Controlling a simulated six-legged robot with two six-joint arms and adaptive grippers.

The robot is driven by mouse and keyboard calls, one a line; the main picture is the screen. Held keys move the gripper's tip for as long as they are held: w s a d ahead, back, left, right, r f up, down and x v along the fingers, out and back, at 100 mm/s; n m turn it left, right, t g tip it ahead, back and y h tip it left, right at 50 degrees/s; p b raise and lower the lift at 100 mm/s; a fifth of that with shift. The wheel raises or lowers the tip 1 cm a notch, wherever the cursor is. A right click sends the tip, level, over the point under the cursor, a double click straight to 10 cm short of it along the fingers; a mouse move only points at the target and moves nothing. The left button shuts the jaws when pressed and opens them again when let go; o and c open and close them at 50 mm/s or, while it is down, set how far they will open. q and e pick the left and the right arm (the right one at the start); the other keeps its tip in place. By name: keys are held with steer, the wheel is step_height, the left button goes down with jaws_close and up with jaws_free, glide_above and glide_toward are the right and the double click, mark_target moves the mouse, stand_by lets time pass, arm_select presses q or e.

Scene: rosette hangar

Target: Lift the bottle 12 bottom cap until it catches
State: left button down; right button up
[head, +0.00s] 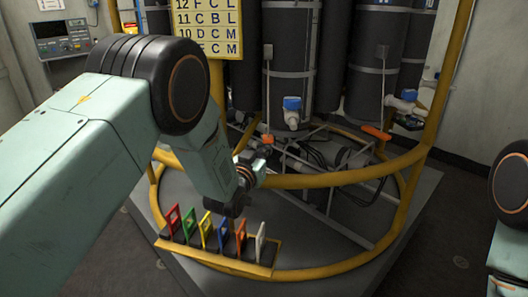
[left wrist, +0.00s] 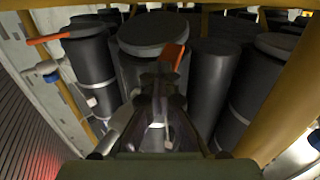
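Several dark bottles stand upright in a yellow-railed ring in the head view, one large bottle (head: 292,75) in the middle. No number shows on them, so I cannot tell which is bottle 12 or make out its bottom cap. A blue and white fitting (head: 292,110) sits low on the middle bottle. An orange handle (head: 267,139) lies below it, just above my left gripper (head: 250,168). In the left wrist view, my left gripper (left wrist: 160,78) points at an orange handle (left wrist: 176,57). Contact is unclear. My right gripper is out of view.
A yellow ring rail (head: 340,178) curves around the bottles. A rack (head: 225,262) with several coloured tags stands in front of it. A second orange handle (head: 376,132) is to the right, near another blue-topped fitting (head: 408,97).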

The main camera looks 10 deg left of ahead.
arm_select(q)
steer(key=shift+w+r+p, duration=0.15)
steer(key=shift+r+p, duration=0.05)
steer(key=shift+r, duration=0.5)
steer(key=shift+w+r+p, duration=0.15)
steer(key=shift+r+p, duration=0.05)
steer(key=shift+r, duration=0.5)
steer(key=shift+f, duration=0.15)
steer(key=shift+f+b, duration=0.45)
steer(key=shift+f, duration=0.05)
steer(key=shift+f+b, duration=0.35)
steer(key=shift+f, duration=0.5)
steer(key=shift+s+f+b, duration=0.25)
steer(key=shift+f+b, duration=0.05)
steer(key=shift+f, duration=0.25)
